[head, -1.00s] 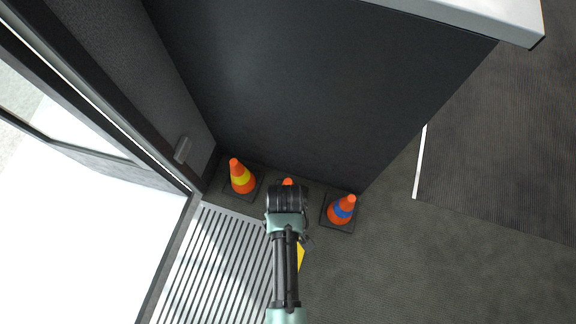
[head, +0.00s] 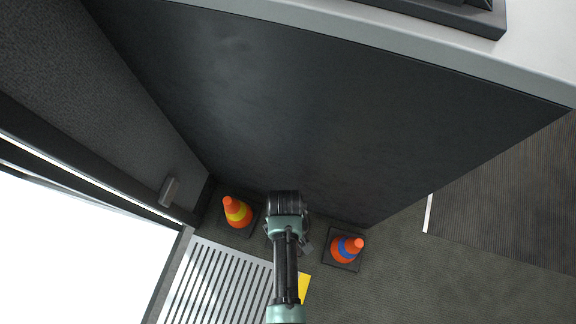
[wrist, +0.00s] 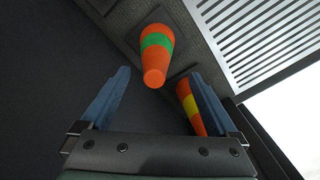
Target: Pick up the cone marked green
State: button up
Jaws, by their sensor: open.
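The orange cone with a green band (wrist: 157,43) stands on a dark square base in the wrist view, ahead of my gripper and between the lines of its fingers. In the head view my arm hides it. My gripper (wrist: 156,98) is open and empty, with a blue finger on each side. The cone is apart from both fingers. A yellow-banded cone (head: 238,212) stands left of my arm; it also shows in the wrist view (wrist: 190,105), partly behind the right finger. A blue-banded cone (head: 345,249) stands to the right.
A tall dark partition (head: 330,100) with a pale top rises right behind the cones. A grey wall with a door frame is on the left. A slatted metal grating (head: 215,285) and a yellow patch (head: 304,287) lie in front. Open floor is at the right.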

jog(key=shift+w+d+f+b, duration=0.15)
jog(key=shift+f+b, duration=1.05)
jog(key=shift+f, duration=0.25)
jog(key=shift+w+d+f+b, duration=0.1)
jog(key=shift+d+f+b, duration=0.05)
jog(key=shift+f+b, duration=1.15)
jog(key=shift+c, duration=0.2)
grip_shut()
